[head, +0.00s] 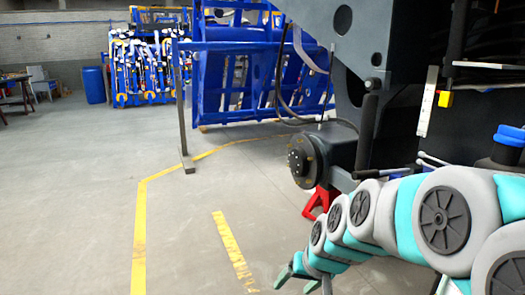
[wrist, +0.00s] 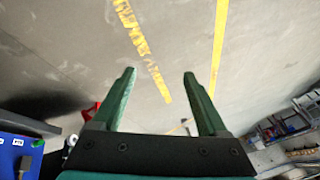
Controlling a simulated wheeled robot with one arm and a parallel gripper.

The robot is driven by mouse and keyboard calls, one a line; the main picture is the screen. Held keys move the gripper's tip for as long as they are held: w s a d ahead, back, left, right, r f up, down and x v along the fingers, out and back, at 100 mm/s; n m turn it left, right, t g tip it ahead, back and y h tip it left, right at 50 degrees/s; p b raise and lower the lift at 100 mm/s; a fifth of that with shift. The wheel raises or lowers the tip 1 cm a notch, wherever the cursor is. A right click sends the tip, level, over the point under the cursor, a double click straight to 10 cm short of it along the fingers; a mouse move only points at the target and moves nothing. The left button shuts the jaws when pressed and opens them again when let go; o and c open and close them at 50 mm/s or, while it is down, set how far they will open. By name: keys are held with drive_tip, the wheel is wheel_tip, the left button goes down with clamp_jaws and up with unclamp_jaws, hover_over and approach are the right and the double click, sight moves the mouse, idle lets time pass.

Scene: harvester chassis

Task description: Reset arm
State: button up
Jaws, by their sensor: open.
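My arm, in grey and teal segments, stretches from the right edge of the head view towards the lower middle. My gripper (head: 302,281) is at its far end, low in the head view and above the bare floor. In the wrist view my gripper (wrist: 160,75) shows two green fingers spread wide apart.
The dark harvester chassis (head: 390,45) stands at right, with a round hub (head: 303,160) and a red stand (head: 319,201) beneath. A blue frame (head: 240,75) and a metal post (head: 181,110) stand behind. Yellow lines (head: 139,235) mark the open floor at left.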

drive_tip(key=s+d+g+h, duration=0.1)
drive_tip(key=s+d+g, duration=0.2)
drive_tip(key=s, duration=1)
drive_tip(key=s+d+f+g+h, duration=0.1)
drive_tip(key=s+d+g+h, duration=0.1)
drive_tip(key=s, duration=1.2)
drive_tip(key=d+g, duration=0.1)
drive_tip(key=d, duration=0.1)
drive_tip(key=shift+d, duration=0.3)
drive_tip(key=shift+s, duration=0.1)
